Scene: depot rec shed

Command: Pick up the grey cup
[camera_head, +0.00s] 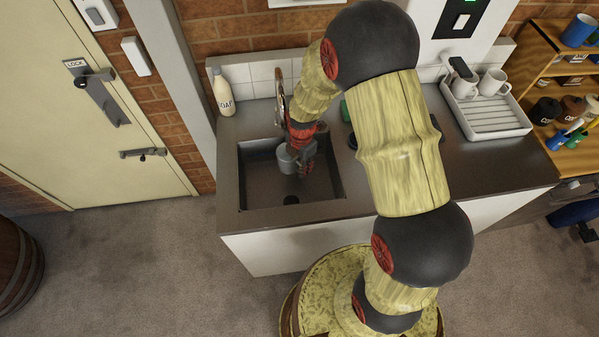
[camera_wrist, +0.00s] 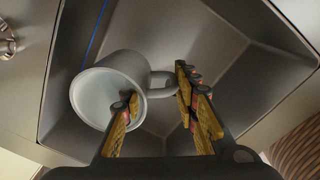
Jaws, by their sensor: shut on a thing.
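The grey cup (camera_head: 285,160) is in the sink basin (camera_head: 262,197), at the left of my gripper (camera_head: 299,163) in the head view. In the wrist view the cup (camera_wrist: 128,66) is tilted, with its open mouth toward the camera and its handle pointing right. My gripper (camera_wrist: 160,108) is shut on the cup, with one finger at the mouth's right rim and the other just past the handle. The fingers hide part of the rim. I cannot tell whether the cup touches the basin floor.
The basin walls surround the cup closely. A soap bottle (camera_head: 222,92) stands at the counter's back left. A tap (camera_head: 281,95) rises behind the basin. A drying rack (camera_head: 490,122) with white mugs (camera_head: 494,82) stands on the right. The counter's front right (camera_head: 480,165) is clear.

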